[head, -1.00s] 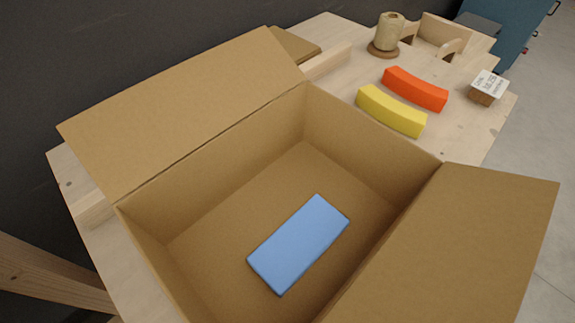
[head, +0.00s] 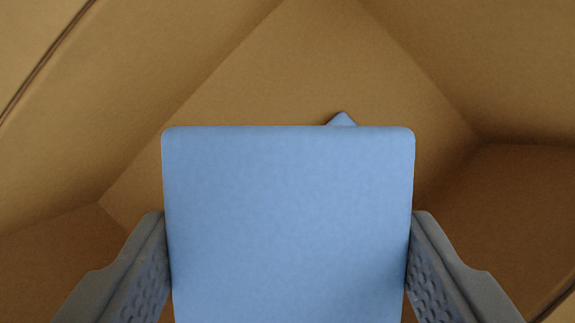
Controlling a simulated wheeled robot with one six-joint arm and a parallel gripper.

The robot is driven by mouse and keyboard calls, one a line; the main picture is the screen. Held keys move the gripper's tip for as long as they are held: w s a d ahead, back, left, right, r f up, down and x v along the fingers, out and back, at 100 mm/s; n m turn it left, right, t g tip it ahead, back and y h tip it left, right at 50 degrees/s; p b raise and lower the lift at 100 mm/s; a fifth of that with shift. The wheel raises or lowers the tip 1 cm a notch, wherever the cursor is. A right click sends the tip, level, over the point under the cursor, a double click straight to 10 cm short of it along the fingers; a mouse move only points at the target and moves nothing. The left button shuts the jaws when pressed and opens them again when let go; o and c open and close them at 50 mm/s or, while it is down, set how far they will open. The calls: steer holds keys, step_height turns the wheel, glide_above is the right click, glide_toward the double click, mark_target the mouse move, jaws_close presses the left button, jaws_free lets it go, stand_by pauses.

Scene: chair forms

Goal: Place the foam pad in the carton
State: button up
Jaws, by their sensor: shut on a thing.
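A light blue foam pad (head: 288,220) fills the middle of the view, close to the camera. My gripper (head: 288,265) is shut on it, with one grey finger against each side edge. The pad is inside or just over the open carton (head: 290,70); its height above the carton floor is hard to tell. A small corner of a second blue piece (head: 342,119) shows past the held pad's far edge, lower in the carton. The rest of that piece is hidden behind the held pad.
Brown carton walls rise on the left (head: 130,90) and right (head: 450,60), close around the gripper. Bare carton floor shows beyond the held pad. The table outside is out of view now.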

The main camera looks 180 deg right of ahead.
step_height(320, 180, down, 12)
steer(key=shift+f, duration=0.15)
stand_by(0.4)
steer(key=shift+f, duration=0.5)
steer(key=o, duration=0.9)
steer(key=shift+o, duration=0.2)
steer(key=shift+r, duration=0.5)
steer(key=v, duration=1.2)
